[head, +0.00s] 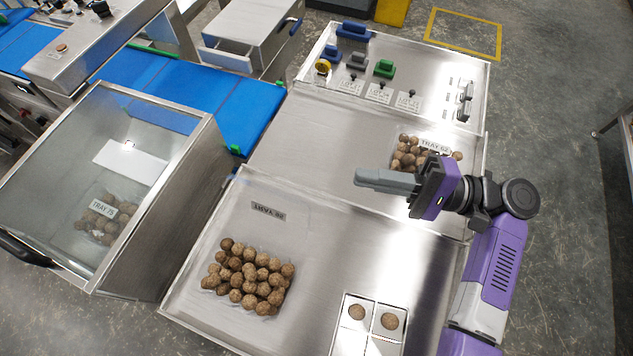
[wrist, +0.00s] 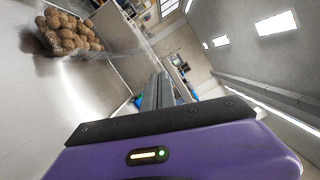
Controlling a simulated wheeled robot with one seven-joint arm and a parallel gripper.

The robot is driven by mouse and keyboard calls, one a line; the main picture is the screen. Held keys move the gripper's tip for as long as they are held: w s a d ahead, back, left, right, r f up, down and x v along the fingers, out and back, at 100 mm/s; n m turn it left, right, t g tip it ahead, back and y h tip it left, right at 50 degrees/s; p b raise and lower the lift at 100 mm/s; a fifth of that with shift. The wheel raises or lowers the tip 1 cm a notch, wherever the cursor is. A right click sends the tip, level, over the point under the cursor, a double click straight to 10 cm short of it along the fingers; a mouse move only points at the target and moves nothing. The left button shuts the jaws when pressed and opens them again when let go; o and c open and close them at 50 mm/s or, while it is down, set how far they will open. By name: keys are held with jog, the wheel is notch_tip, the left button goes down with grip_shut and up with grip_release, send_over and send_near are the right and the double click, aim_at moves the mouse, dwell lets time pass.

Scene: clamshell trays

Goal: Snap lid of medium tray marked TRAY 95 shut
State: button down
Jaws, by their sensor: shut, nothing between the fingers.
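An open clear tray with several brown balls (head: 248,277) stands on the front steel table. Its clear lid lies folded back behind it and carries a label (head: 268,210) that appears flipped, so I cannot read its number surely. My gripper (head: 360,179) is shut and empty, held above the table to the right of the lid, pointing left and apart from it. In the wrist view my shut fingers (wrist: 157,92) show at the middle. A pile of brown balls (wrist: 68,33) in a clear tray shows at the upper left there.
TRAY 62 (head: 436,144) stands behind my gripper, partly hidden by it. TRAY 75 (head: 103,207) is inside a glass-topped case (head: 205,125) at left. A white divided box (head: 345,320) with balls stands at front right. Coloured blocks stand at the back.

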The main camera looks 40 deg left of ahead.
jog(key=s+a+r+p, duration=0.2)
jog(key=s+a+p, duration=0.3)
jog(key=s+a, duration=0.3)
jog(key=shift+r, duration=0.15)
jog(key=shift+s, duration=0.1)
dwell(0.4)
